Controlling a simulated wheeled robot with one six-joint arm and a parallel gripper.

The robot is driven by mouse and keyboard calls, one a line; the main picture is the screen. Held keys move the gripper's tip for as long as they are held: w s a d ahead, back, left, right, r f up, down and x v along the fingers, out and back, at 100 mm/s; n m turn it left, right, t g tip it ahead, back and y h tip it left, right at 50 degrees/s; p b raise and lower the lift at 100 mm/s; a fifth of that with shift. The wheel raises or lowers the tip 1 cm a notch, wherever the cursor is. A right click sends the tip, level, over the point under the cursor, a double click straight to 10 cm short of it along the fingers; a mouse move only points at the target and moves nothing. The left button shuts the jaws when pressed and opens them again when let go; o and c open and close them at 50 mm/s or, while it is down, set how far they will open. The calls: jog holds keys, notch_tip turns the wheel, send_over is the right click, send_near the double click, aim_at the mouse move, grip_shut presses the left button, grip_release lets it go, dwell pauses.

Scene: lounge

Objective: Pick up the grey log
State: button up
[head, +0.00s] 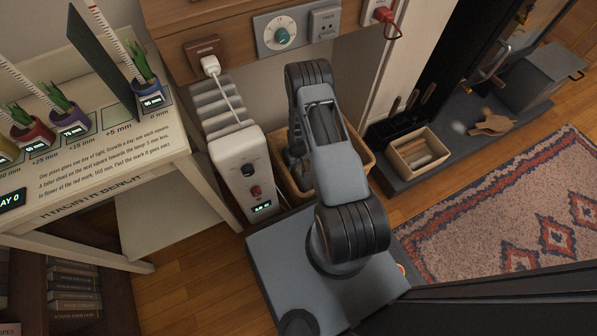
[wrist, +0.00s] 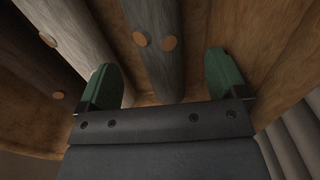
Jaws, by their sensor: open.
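In the wrist view a dark grey log (wrist: 155,45) with orange-brown round spots lies between and beyond the two green fingertips of my gripper (wrist: 165,80). My gripper is open and holds nothing; I cannot tell whether a finger touches the log. A paler grey log (wrist: 72,35) lies to its left, also with orange-brown spots. The logs lie against brown wooden-looking walls. In the head view my arm reaches down into a tan basket (head: 286,184) beside the heater. My arm hides my gripper and most of the basket's inside there.
A white heater (head: 241,171) stands close left of the basket. A small wooden box (head: 420,152) sits on the dark hearth ledge at right. A plant bench (head: 100,150) is at left. The patterned rug (head: 520,205) at right is clear.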

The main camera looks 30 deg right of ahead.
aim_at(299, 167)
jog(key=shift+w+d+f+b, duration=0.1)
jog(key=shift+f+b, duration=1.7)
jog(key=shift+f, duration=0.9)
jog(key=shift+c, duration=0.3)
jog(key=c, duration=1.2)
